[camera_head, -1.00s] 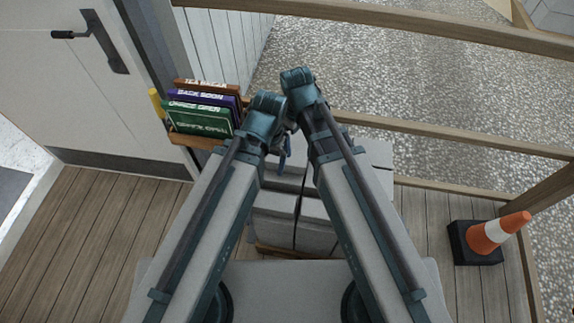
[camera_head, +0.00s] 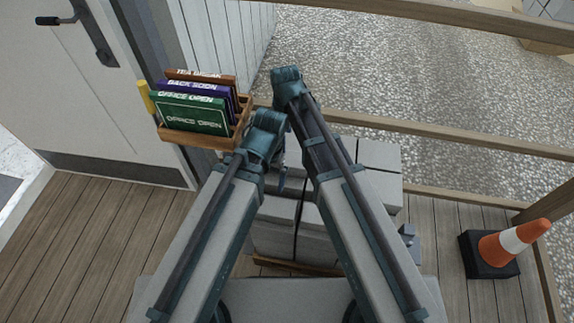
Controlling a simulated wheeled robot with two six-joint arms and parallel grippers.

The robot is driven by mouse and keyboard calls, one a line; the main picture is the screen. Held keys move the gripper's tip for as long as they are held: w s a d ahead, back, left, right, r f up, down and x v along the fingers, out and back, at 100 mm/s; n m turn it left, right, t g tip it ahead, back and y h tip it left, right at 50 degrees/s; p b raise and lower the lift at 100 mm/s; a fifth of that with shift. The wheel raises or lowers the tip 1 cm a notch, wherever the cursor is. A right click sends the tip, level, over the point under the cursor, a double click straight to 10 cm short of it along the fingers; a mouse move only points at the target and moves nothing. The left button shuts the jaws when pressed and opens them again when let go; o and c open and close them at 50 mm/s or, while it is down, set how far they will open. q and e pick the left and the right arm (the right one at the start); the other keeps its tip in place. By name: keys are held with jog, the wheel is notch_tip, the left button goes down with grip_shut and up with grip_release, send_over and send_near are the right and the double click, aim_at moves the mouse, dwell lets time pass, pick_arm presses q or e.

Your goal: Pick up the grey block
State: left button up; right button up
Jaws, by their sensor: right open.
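Several large grey blocks (camera_head: 378,156) stand packed together on a low wooden pallet (camera_head: 285,264), below and between my arms. My arms hide much of their tops, and I cannot tell which one is meant.
A wooden rack (camera_head: 195,137) with several signs stands at the left by the door (camera_head: 85,100). An orange and white cone (camera_head: 512,243) stands at the right. Wooden rails (camera_head: 450,137) run behind the stack. The plank floor at the left is clear.

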aim_at(287, 158)
pick_arm(q)
notch_tip(287, 158, down, 7)
jog(key=b, duration=0.6)
pick_arm(e)
notch_tip(287, 158, down, 7)
jog(key=shift+f, duration=0.1)
pick_arm(q)
notch_tip(287, 158, down, 5)
jog(key=b, duration=0.5)
jog(key=shift+a+f, duration=0.1)
jog(key=shift+f, duration=0.05)
pick_arm(e)
jog(key=f, duration=0.5)
jog(key=shift+s+d, duration=0.2)
jog(key=shift+d, duration=0.05)
grip_shut()
